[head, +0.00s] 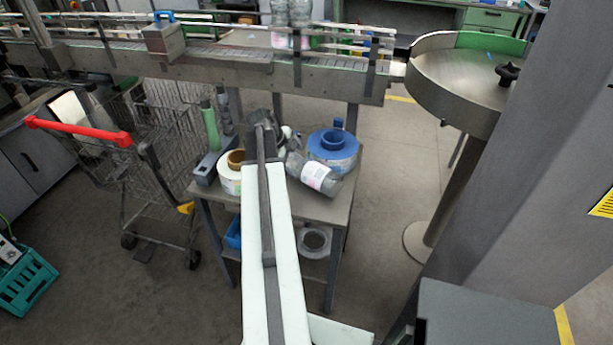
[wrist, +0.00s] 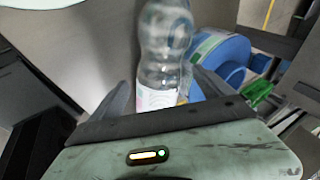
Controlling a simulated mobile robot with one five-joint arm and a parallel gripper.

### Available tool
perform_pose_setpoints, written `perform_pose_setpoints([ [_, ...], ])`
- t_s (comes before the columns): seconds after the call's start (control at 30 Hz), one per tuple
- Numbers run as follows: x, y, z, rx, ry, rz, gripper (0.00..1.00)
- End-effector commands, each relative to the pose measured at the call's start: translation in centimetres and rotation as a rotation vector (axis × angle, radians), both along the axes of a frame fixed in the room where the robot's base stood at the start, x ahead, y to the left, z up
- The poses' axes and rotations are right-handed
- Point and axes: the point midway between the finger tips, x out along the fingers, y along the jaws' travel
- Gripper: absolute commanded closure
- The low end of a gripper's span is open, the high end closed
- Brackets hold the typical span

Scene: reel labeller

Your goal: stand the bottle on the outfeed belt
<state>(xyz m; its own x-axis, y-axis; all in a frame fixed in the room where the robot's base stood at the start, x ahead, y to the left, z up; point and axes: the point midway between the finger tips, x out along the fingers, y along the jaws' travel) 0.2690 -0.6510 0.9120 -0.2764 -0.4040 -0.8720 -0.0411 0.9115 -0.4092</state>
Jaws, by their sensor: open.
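A clear bottle with a white and pink label (head: 316,177) lies on its side on a small grey table, beside a blue roll. In the wrist view the bottle (wrist: 165,45) runs up the picture between my two fingers, its lower end hidden behind the gripper body. My gripper (wrist: 163,88) is open around it; I cannot tell if either finger touches. In the head view my gripper (head: 264,125) is dark and partly hidden by my arm. The conveyor belt (head: 225,68) runs across the back, above the table's height, with clear bottles (head: 291,14) on it.
The small table (head: 335,208) also holds a blue roll (head: 333,148), a white roll (head: 229,177) and a green-and-grey tool (head: 211,128). A shopping cart (head: 160,160) stands left. A round steel turntable (head: 465,75) is at the right end of the belt. A grey metal box (head: 163,42) straddles the belt.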

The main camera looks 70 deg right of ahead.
Motion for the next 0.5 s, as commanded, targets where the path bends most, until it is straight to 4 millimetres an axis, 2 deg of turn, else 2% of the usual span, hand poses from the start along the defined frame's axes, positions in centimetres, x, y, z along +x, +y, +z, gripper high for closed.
perform_pose_setpoints([
  [0.03,-0.1,-0.2,-0.9,0.0,0.0,0.0,0.09],
  [0.17,0.0,-0.2,-0.8,0.001,0.0,0.002,0.09],
  [0.4,-0.8,-1.4,-4.5,0.001,0.001,0.004,0.09],
  [0.5,-1.2,-2.0,-5.5,0.001,0.0,0.004,0.09],
])
